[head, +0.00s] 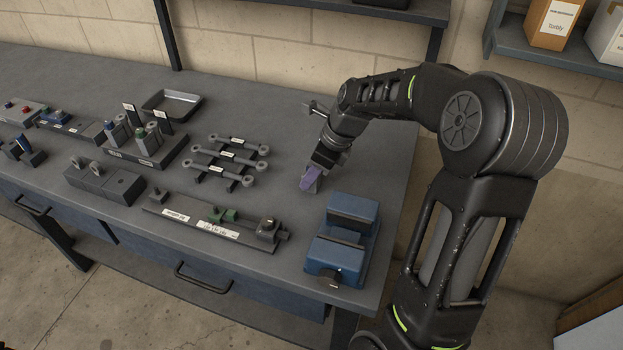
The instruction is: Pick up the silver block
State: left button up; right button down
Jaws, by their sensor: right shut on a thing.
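My right gripper (318,170) reaches down to the bench top, left of and behind the blue vise. It is shut on a small block (311,184), the silver block as far as I can tell, which shows a purplish face and a grey lower part. The fingers and wrist hide part of the block. I cannot tell whether the block touches the bench. My left gripper is not in view.
A blue vise (342,243) stands at the bench's front right. A long fixture (216,220) with labels lies to the left of the vise, and several linked rods (226,156) lie behind that. The bench (385,150) is bare behind the vise.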

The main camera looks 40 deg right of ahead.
dwell(0.3)
notch_tip(320, 180, up, 10)
jog(key=shift+r, duration=0.1)
dwell(0.4)
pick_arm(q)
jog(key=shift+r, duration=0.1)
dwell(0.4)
